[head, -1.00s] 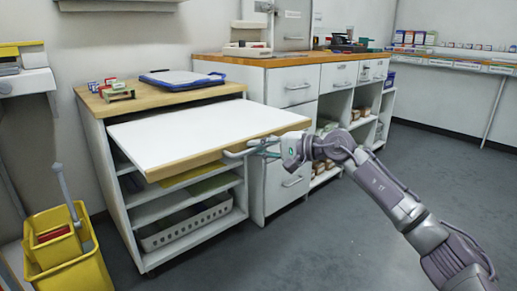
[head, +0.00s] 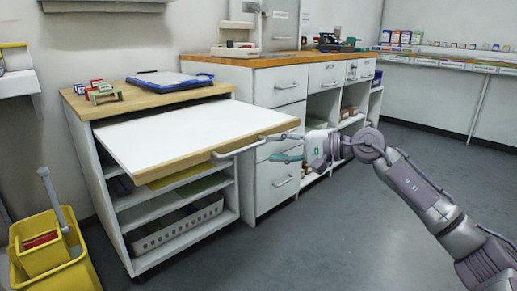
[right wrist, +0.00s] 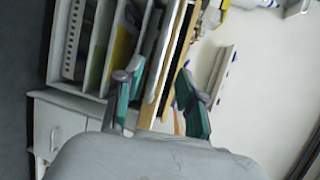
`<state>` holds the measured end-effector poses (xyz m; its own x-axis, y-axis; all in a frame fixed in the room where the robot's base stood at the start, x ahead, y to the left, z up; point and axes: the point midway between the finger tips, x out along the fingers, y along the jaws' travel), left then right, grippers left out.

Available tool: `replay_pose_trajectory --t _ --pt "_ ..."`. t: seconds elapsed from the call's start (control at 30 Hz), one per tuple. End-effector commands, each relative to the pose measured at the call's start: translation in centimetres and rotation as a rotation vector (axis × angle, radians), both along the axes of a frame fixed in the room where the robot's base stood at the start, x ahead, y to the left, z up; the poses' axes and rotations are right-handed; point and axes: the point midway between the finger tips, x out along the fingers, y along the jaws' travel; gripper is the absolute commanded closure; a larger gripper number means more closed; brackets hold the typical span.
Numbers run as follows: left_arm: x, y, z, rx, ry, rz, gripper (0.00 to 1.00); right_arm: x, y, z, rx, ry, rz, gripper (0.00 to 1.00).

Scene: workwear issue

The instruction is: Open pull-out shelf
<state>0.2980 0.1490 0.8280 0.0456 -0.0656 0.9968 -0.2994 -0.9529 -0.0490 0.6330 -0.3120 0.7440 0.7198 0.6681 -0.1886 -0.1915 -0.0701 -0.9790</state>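The pull-out shelf (head: 190,128), a white board with a wooden front edge, stands well out from the low cabinet (head: 108,205) under its wooden top. A grey bar handle (head: 238,151) is on its front edge. My right gripper (head: 271,148) is at the right end of the handle, its teal fingers spread apart and holding nothing. In the right wrist view, the open fingers (right wrist: 157,90) stand either side of the shelf's wooden edge as seen from here; contact with the handle cannot be made out. My left gripper is not in view.
A blue clipboard (head: 170,80) and a small red-and-green item (head: 97,90) are on the cabinet top. A grey basket (head: 175,228) is on the bottom shelf. A yellow mop bucket (head: 48,250) stands at left. A drawer counter (head: 280,88) is behind. Floor at right is clear.

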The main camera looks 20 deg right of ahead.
Motion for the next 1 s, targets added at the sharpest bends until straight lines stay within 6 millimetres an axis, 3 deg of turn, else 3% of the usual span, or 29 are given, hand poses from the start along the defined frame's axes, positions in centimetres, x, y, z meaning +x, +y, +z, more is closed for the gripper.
replay_pose_trajectory --t 0.27,0.8,0.93,1.0 --pt "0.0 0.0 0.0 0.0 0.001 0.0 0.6 -2.3 -2.1 0.5 0.0 0.001 0.001 0.61" --pt "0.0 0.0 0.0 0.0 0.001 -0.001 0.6 -2.4 -2.2 0.6 0.001 0.001 0.002 0.61" --pt "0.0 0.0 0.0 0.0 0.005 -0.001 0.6 -2.8 -0.3 -0.4 0.066 0.057 0.037 0.61" --pt "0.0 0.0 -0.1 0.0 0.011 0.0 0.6 -3.6 2.3 -1.8 0.164 0.145 0.089 0.61"
